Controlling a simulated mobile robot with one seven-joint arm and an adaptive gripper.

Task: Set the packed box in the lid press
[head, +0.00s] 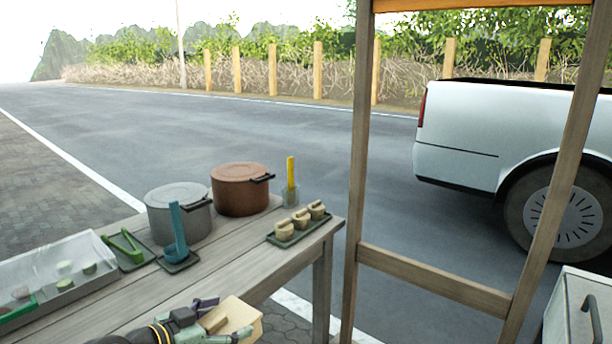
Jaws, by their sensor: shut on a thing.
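My gripper (222,320) is at the bottom of the head view, beside the wooden table's front edge. It is shut on a cream, flat-topped thing (245,316), which looks like the packed box. It is held in the air off the table, and the fingers and a tan block hide part of it. Its contents and any lid cannot be seen. I cannot make out a lid press for certain. A pale grey box-like unit with a dark handle (577,313) is cut off at the lower right, and I cannot tell whether it is the press.
A wooden post (357,170) and crossbar (435,279) stand at right.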

